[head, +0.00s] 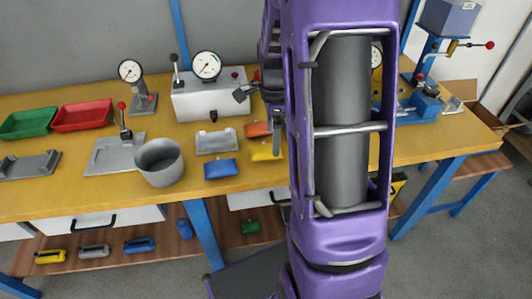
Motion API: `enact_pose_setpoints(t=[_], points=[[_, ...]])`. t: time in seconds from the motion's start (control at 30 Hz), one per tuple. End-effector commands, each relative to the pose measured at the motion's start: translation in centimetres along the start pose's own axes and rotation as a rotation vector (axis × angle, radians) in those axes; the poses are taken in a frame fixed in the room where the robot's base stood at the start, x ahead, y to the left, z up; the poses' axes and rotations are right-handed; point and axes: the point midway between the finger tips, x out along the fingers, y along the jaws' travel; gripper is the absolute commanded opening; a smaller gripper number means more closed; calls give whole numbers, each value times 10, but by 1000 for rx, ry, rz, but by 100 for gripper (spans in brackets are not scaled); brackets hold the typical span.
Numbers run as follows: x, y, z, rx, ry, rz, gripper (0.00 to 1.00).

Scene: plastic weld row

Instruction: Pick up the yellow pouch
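The yellow pouch (266,151) lies flat on the yellow workbench (240,190), just left of my arm. Its right end is close to my arm's edge and may be partly covered. My gripper (260,119) is above and behind the pouch, partly hidden by my purple arm. One dark finger points left and another points down toward the pouch, with a gap between them. No object shows between them. Whether the lower fingertip touches the pouch cannot be told.
An orange pouch (257,129) lies behind the yellow one and a blue pouch (220,169) to its left. A grey metal fixture (216,142), a round pot (159,163) and a gauge box (210,101) stand nearby. Red (82,116) and green (28,124) trays sit at left.

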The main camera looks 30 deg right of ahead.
Motion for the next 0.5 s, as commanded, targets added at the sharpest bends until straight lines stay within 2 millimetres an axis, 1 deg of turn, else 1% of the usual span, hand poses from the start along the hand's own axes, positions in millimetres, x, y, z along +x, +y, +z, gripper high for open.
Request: enact_pose_setpoints(t=[0.03,0.2,0.3,0.47,0.5], points=[[11,-1,1,0,0,4,100],[35,-2,2,1,1,3,100],[38,-3,2,1,0,1,100],[38,-3,3,0,0,1,100],[38,-3,3,0,0,1,93]])
